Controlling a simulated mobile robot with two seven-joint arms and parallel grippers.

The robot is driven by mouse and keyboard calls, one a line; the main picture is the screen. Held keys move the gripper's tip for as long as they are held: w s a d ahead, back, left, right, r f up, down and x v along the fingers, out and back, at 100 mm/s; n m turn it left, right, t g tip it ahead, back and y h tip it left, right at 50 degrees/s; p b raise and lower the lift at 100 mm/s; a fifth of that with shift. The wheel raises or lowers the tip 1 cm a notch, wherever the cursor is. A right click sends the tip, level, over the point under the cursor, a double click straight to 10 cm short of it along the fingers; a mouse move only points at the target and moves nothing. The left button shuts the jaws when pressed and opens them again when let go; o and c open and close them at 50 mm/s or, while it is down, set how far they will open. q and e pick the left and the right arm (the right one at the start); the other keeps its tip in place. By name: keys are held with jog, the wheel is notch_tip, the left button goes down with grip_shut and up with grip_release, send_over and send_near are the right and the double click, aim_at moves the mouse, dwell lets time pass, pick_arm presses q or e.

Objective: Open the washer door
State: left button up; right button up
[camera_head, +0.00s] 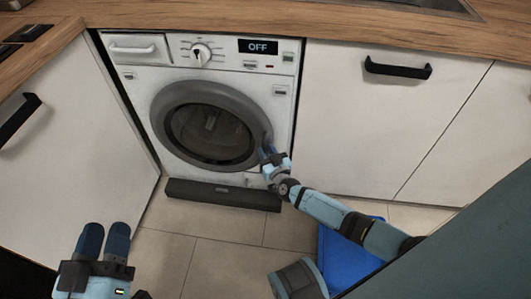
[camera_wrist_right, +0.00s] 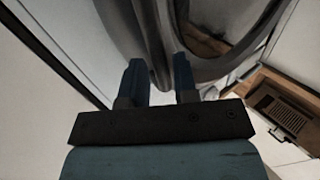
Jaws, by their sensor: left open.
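The white washer (camera_head: 125,85) stands under the counter. Its round door (camera_head: 160,99) has a thick grey rim around dark glass and looks closed or nearly so. My right gripper (camera_head: 268,151) is at the right edge of the door rim. In the right wrist view its two fingers (camera_wrist_right: 160,78) are apart, and part of the grey rim (camera_wrist_right: 148,45) runs down between them. Whether they press on the rim cannot be made out. My left gripper (camera_head: 105,242) is open and empty at the lower left, away from the washer.
White cabinets with black handles flank the washer, one handle at right (camera_head: 398,68) and one at left (camera_head: 18,119). A dark plinth piece (camera_head: 223,195) lies below the washer. A blue object (camera_head: 345,262) is on the tiled floor (camera_head: 200,250). The floor before the washer is mostly clear.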

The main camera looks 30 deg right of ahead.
jog(key=shift+w, duration=0.6)
grip_shut()
